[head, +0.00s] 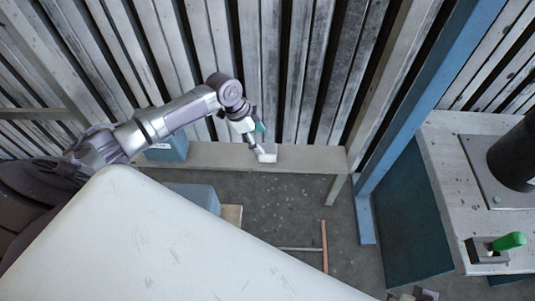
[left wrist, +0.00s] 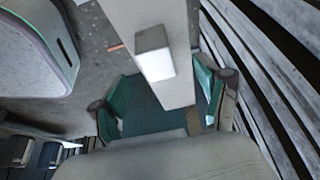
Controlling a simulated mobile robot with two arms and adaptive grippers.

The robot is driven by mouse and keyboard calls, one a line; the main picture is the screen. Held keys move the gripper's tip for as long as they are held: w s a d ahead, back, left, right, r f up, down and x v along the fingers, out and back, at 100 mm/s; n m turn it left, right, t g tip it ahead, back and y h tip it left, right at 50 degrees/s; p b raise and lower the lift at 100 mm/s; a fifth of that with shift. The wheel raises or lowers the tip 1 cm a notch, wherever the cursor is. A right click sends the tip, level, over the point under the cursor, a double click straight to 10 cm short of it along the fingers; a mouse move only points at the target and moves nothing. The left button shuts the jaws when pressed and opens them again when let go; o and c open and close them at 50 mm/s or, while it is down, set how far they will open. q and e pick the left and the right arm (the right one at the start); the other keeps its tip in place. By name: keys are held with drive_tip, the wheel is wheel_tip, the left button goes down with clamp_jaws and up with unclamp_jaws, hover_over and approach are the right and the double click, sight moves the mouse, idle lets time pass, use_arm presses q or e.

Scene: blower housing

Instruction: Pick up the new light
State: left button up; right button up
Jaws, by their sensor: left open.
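The new light (head: 267,153) looks like a small white and grey block on a narrow grey bench (head: 310,158) along the slatted wall. In the left wrist view the light (left wrist: 155,58) stands on the bench surface, its bright white face toward the camera. My left gripper (head: 254,137) is right above and beside the light in the head view. In the left wrist view its green-padded fingers (left wrist: 162,98) are spread wide, with the light ahead of them and nothing held. A small part at the bottom edge of the head view may belong to my right gripper; its jaws are hidden.
A blue-grey box (head: 168,149) stands on the bench left of the light. Another blue-grey box (head: 196,195) is lower down. A blue post (head: 425,88) and a worktable (head: 455,190) with a green-handled part (head: 508,241) are at right. Bench right of the light is clear.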

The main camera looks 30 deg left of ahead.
sight(266, 148)
use_arm(q)
drive_tip(key=shift+w+d+f, duration=0.1)
drive_tip(key=shift+d+f, duration=0.1)
drive_tip(key=shift+f, duration=0.25)
drive_tip(key=b+x, duration=0.1)
drive_tip(key=x, duration=0.1)
drive_tip(key=b+x, duration=0.1)
drive_tip(key=x, duration=0.1)
drive_tip(key=shift+d+f, duration=0.15)
drive_tip(key=shift+d, duration=0.2)
drive_tip(key=shift+d+f, duration=0.1)
drive_tip(key=shift+f, duration=0.15)
drive_tip(key=c, duration=1.3)
